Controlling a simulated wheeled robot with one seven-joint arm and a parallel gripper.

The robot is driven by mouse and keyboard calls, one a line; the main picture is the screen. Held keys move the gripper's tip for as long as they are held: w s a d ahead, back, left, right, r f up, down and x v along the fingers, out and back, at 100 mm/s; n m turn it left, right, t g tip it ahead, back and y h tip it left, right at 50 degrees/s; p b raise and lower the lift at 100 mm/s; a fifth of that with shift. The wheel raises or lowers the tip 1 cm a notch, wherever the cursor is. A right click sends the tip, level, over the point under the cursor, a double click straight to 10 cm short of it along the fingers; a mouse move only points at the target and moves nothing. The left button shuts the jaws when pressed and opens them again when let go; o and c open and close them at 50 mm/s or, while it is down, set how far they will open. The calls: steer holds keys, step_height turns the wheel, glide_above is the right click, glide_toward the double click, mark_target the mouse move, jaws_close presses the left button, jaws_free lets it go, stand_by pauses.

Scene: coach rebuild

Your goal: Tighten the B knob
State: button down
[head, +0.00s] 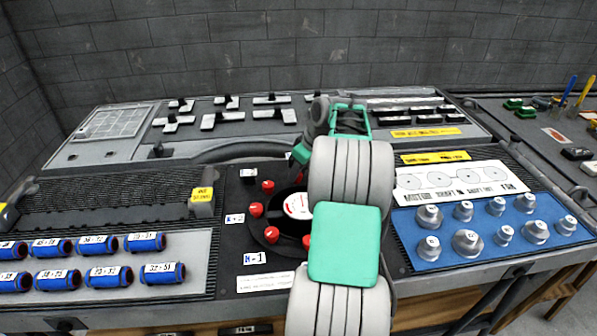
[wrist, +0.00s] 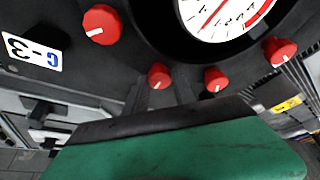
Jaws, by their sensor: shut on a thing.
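A black panel (head: 232,270) holds a round dial (head: 298,205) ringed by red knobs. In the head view a red knob (head: 268,186) is at the dial's upper left, with another (head: 256,209) below it. The wrist view shows a red knob at left (wrist: 101,24), one at right (wrist: 279,51) and two in the middle (wrist: 160,75) (wrist: 215,79). My gripper (wrist: 180,140) fills the bottom of the wrist view as a green and black body. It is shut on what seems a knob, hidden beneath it. My arm covers the dial's right side in the head view.
White tags with blue characters (head: 255,258) mark the panel. Blue cylinders (head: 146,242) lie at left. Silver knobs (head: 467,242) stand on a blue plate at right. Black switches on white plates (head: 222,119) are behind, and tools (head: 584,90) lie at far right.

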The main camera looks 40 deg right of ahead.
steer(key=shift+m, duration=0.3)
steer(key=m+h+b, duration=0.1)
steer(key=m, duration=0.2)
steer(key=shift+a+h+b, duration=0.15)
steer(key=shift+h+b, duration=0.15)
steer(key=shift+b, duration=0.1)
steer(key=m+h, duration=0.1)
steer(key=m, duration=0.4)
steer(key=shift+a+g+h, duration=0.15)
steer(key=shift+g+h, duration=0.15)
steer(key=shift+h, duration=0.1)
steer(key=m+g+h, duration=0.1)
steer(key=m, duration=0.3)
steer(key=shift+w+r+p, duration=0.1)
steer(key=shift+w+p, duration=0.05)
steer(key=shift+p, duration=0.15)
steer(key=m+g+p, duration=0.1)
steer(key=m, duration=0.1)
steer(key=m+g, duration=0.1)
steer(key=m, duration=0.2)
steer(key=shift+w+h+p, duration=0.1)
steer(key=shift+h+p, duration=0.3)
steer(key=c, duration=1.1)
jaws_free()
steer(key=shift+o, duration=0.2)
